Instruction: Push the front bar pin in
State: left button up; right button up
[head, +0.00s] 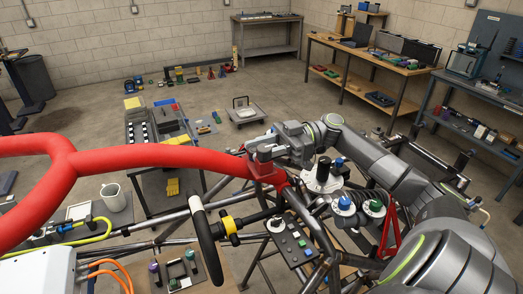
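A thick red bar (150,156) runs across from the left and ends at a red joint (268,172) on the dark tube frame (318,232). My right gripper (258,153) is at this joint, its fingers pointing left and lying close against the top of the red end. I cannot tell whether the fingers touch it or are shut on anything. The front bar pin is not distinguishable; the gripper covers part of the joint. My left gripper is not in view.
A steering wheel (205,240) stands below the bar. A button panel (293,240) and several capped cylinders crowd the frame near my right arm. A white mug (113,196) is at left. Workbenches (372,66) stand at the back right, with open floor before them.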

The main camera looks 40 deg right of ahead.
notch_tip(320, 180, up, 10)
jog(key=b, duration=0.4)
jog(key=shift+f, duration=0.25)
